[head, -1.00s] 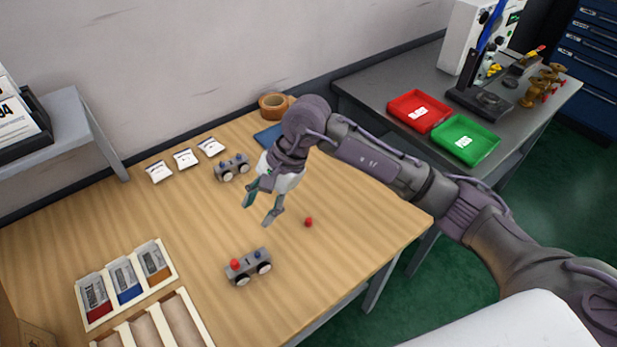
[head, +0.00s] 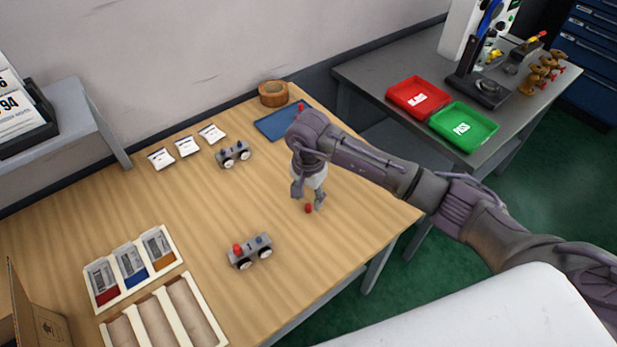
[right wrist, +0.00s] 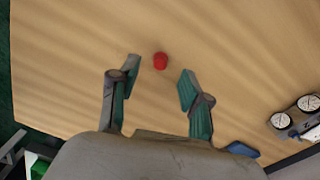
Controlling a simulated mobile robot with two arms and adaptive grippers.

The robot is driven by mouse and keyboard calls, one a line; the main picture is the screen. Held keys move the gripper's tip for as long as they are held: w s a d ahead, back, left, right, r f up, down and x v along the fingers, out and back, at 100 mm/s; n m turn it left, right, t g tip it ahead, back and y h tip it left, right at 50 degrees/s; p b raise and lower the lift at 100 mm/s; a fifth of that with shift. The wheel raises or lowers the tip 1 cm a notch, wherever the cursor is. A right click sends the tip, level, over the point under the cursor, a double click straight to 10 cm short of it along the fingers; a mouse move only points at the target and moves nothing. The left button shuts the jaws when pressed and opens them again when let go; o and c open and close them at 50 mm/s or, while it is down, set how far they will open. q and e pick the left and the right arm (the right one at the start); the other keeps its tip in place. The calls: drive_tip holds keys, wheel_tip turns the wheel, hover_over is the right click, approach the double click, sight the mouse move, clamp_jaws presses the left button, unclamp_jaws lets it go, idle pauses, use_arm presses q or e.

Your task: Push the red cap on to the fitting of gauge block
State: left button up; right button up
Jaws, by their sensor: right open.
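A small red cap (head: 308,208) lies loose on the wooden table. In the right wrist view the red cap (right wrist: 160,61) is just beyond and between the open fingertips. My right gripper (head: 308,203) points down over it, open and empty; its fingers also show in the right wrist view (right wrist: 157,82). The nearer grey gauge block (head: 250,252) has a red cap (head: 238,249) on its left fitting and a bare blue fitting (head: 260,240) on its right. A second gauge block (head: 233,155) stands farther back with two blue fittings. My left gripper is not in view.
A blue mat (head: 277,122) lies behind my right arm, with a red piece (head: 300,107) near it and a tape roll (head: 273,93). White packets (head: 187,146) lie at the back. Compartment trays (head: 107,302) stand at front left. Red (head: 418,96) and green (head: 464,129) trays sit on the side table.

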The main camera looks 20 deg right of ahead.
sight(308, 205)
drive_tip(key=shift+f, duration=1.6)
clamp_jaws()
